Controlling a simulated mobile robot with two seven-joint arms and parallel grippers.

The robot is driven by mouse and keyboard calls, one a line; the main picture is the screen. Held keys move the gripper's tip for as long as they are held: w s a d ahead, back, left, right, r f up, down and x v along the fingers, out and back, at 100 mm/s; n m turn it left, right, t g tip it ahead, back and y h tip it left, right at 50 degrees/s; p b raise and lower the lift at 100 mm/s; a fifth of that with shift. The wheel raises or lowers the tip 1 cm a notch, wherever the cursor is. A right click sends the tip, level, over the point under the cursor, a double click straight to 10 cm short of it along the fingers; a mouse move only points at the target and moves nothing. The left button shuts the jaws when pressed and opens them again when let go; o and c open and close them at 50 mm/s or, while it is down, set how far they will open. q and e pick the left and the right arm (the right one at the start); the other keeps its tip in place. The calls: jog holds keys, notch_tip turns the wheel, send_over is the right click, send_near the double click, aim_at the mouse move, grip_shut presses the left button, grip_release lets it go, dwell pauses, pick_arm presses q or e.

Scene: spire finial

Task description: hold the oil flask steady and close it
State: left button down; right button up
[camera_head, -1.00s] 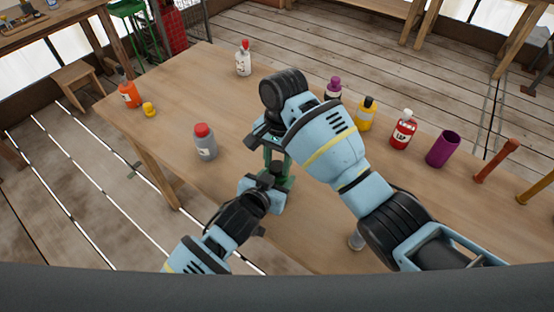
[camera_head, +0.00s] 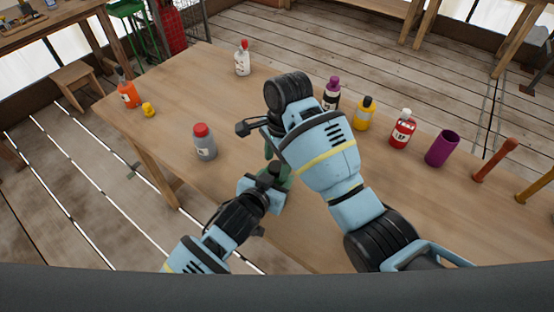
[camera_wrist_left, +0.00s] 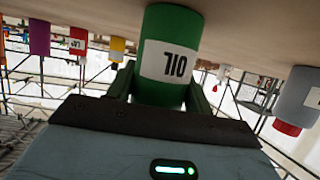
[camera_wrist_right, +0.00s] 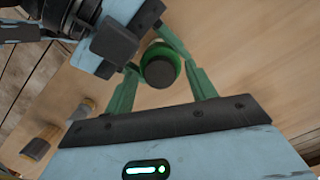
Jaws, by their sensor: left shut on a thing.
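The green oil flask (camera_wrist_left: 168,45), with a white label that reads upside down, is between the fingers of my left gripper (camera_wrist_left: 160,92). My left gripper is shut on it. In the head view the flask (camera_head: 285,178) is mostly hidden by my arms. In the right wrist view its round dark top, apparently a cap (camera_wrist_right: 159,69), shows from above with a green rim. I cannot tell whether it is fully seated. My right gripper (camera_wrist_right: 148,52) is open above the flask, its green fingers spread to either side of the dark top with gaps showing.
A grey bottle with a red cap (camera_head: 205,143) stands left of the flask. Purple-capped, yellow (camera_head: 364,115) and red (camera_head: 403,131) bottles and a purple cup (camera_head: 442,149) line the far side.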

jog(key=shift+w+r, duration=0.1)
jog(key=shift+r, duration=2.1)
jog(key=shift+c, duration=0.5)
